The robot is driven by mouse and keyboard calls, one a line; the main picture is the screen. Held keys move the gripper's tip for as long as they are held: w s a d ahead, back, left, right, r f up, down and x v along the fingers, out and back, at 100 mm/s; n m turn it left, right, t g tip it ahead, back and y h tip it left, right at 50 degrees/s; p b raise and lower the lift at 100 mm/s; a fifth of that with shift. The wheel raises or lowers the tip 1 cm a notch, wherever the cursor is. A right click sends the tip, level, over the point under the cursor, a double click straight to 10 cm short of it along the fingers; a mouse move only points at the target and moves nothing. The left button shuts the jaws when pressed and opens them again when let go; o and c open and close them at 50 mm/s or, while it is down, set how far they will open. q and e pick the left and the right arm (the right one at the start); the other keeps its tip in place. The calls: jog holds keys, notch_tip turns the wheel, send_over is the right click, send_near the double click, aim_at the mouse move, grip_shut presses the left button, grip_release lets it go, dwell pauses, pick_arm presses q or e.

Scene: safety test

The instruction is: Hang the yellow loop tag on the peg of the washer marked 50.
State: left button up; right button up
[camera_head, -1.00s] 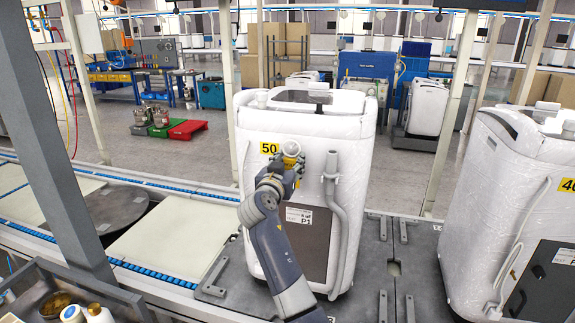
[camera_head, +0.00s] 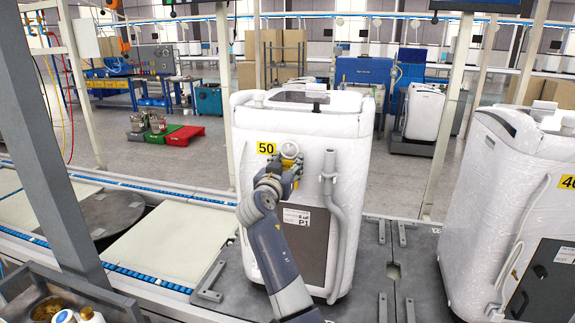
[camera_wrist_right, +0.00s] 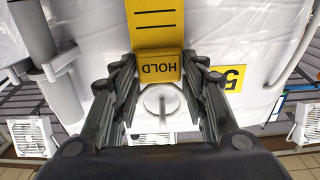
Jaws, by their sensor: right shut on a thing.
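The washer marked 50 (camera_head: 305,120) stands wrapped in white film in the middle of the head view, with its yellow 50 label (camera_head: 266,148) on the front. My right gripper (camera_head: 287,172) is in front of it, shut on the yellow tag (camera_head: 290,162). In the right wrist view, the fingers of my right gripper (camera_wrist_right: 162,80) hold the yellow block marked HOLD (camera_wrist_right: 158,67). A white round part with a short stem (camera_wrist_right: 160,100) shows between the fingers, beside the block. I cannot tell whether the tag's loop is around a peg. My left gripper is not in view.
A grey hose (camera_head: 333,200) runs down the washer's front, right of my gripper. Another wrapped washer (camera_head: 490,200) stands at the right. A dark post (camera_head: 52,150) and a tray of small items (camera_head: 75,290) are at the left.

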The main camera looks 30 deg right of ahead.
jog(key=o, duration=1)
jog(key=shift+c, duration=0.2)
jog(key=shift+s+a, duration=0.1)
jog(key=v, duration=1.1)
jog(key=shift+s+a, duration=0.25)
jog(key=shift+s, duration=0.05)
